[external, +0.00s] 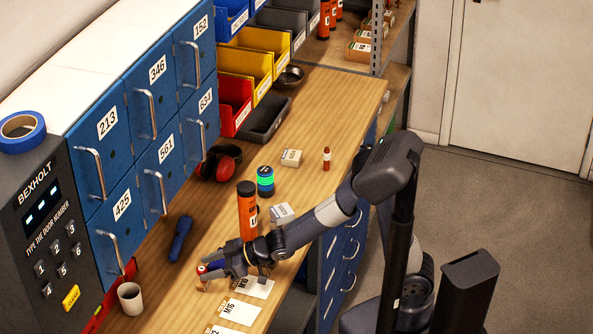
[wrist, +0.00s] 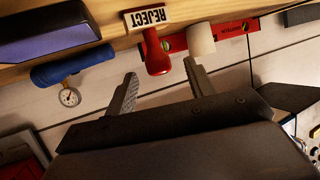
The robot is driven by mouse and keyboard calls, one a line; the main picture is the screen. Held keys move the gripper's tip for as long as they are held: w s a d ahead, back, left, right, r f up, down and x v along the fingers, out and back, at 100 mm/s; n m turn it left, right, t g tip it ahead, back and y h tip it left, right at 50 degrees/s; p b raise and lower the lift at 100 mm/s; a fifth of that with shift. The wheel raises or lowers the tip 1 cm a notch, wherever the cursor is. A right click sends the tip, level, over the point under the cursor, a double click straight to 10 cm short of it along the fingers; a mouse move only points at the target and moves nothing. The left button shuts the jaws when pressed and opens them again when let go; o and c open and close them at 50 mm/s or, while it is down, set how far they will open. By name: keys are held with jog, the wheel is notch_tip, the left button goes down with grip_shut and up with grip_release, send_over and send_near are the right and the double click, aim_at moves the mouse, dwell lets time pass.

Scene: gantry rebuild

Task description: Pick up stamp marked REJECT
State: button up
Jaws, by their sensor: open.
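The stamp marked REJECT (wrist: 155,52) has a red handle and a pale label reading REJECT, upside down in the wrist view. It stands at the top middle of that view, its handle end appearing in the gap between my fingertips. My gripper (wrist: 160,72) is open, one finger on each side of the handle in the picture. I see no finger touching it. In the external view my gripper (external: 212,266) is low over the bench near its front left, and a small red piece, probably the stamp handle (external: 202,268), shows at the fingers, partly hidden.
A white cup (external: 130,298) and a red level (external: 100,311) lie left of my gripper. A dark blue tool (external: 180,238) lies behind it. An orange bottle (external: 247,212) stands close to my arm. White cards (external: 240,312) lie at the front. Blue lockers (external: 148,130) line the back.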

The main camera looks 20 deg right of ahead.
jog(key=shift+x, duration=1.45)
jog(key=shift+c, duration=0.4)
jog(key=c, duration=1)
jog(key=shift+r, duration=0.1)
